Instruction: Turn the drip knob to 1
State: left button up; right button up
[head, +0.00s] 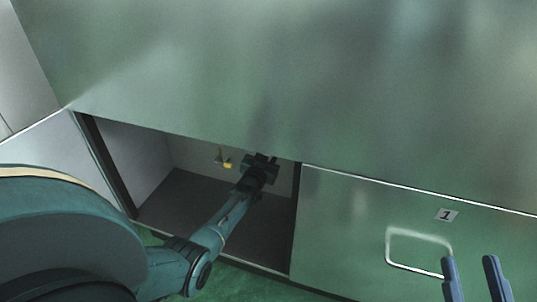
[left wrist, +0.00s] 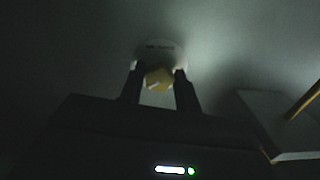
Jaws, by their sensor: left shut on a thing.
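The drip knob (left wrist: 158,77) shows in the left wrist view as a small yellow knob with a pale mark. It sits against a pale round dial plate (left wrist: 172,50) whose dark markings are too small to read. My left gripper (left wrist: 160,74) is shut on the knob, one dark finger on each side. In the head view my left arm reaches into an open compartment, with the left gripper (head: 262,163) near its back wall; the gripped knob is hidden there. My right gripper (head: 470,259) is open and empty, its blue fingers apart at the lower right.
The dark compartment floor (head: 190,195) is bare. A yellow-ended fitting (head: 227,165) is on the back wall, left of my left gripper. A large metal panel (head: 300,80) hangs above.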

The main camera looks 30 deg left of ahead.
pick_arm(q)
jog(key=m+b, duration=0.1)
jog(key=m, duration=0.6)
jog(key=shift+a+m, duration=0.1)
jog(key=shift+m, duration=0.3)
pick_arm(e)
jog(key=shift+w+r+n+t+y, duration=0.15)
jog(key=shift+r+n+t+y, duration=0.15)
jog(key=shift+r+n+y, duration=0.35)
pick_arm(q)
jog(key=shift+r+m, duration=0.1)
jog(key=shift+m, duration=0.2)
pick_arm(e)
jog(key=shift+r, duration=0.25)
pick_arm(q)
jog(key=o, duration=1)
pick_arm(e)
jog(key=shift+d, duration=0.1)
pick_arm(q)
jog(key=shift+s, duration=0.1)
